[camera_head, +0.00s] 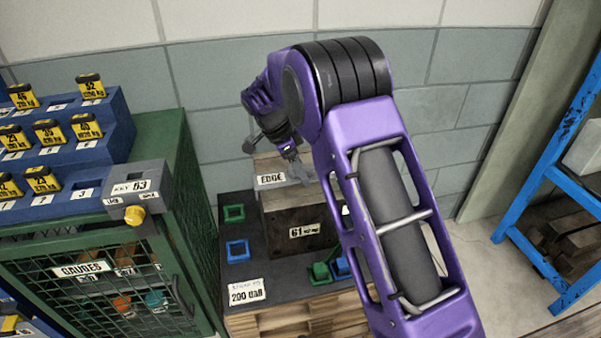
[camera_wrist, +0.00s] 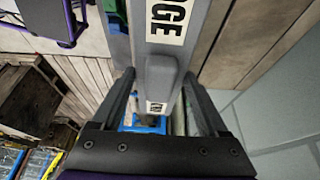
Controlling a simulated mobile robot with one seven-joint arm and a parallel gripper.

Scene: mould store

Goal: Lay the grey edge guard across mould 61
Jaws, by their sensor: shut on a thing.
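The grey edge guard (camera_wrist: 160,72) is a long grey bar with a white "EDGE" label. In the wrist view it runs up between the two fingers of my gripper (camera_wrist: 165,100), which is shut on it. In the head view my gripper (camera_head: 293,162) points down at the top of mould 61 (camera_head: 290,222), a dark brown block with a "61" label. A white "EDGE" label shows there, left of the fingertips and above the mould's top. I cannot tell whether the guard touches the mould. My arm hides the mould's right side.
The mould stands on a dark-topped pallet (camera_head: 246,272) with blue and green square frames and a "200" card. A green mesh cabinet (camera_head: 100,290) and blue tag rack (camera_head: 70,150) stand left. A blue shelf frame (camera_head: 545,165) stands right; a block wall is behind.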

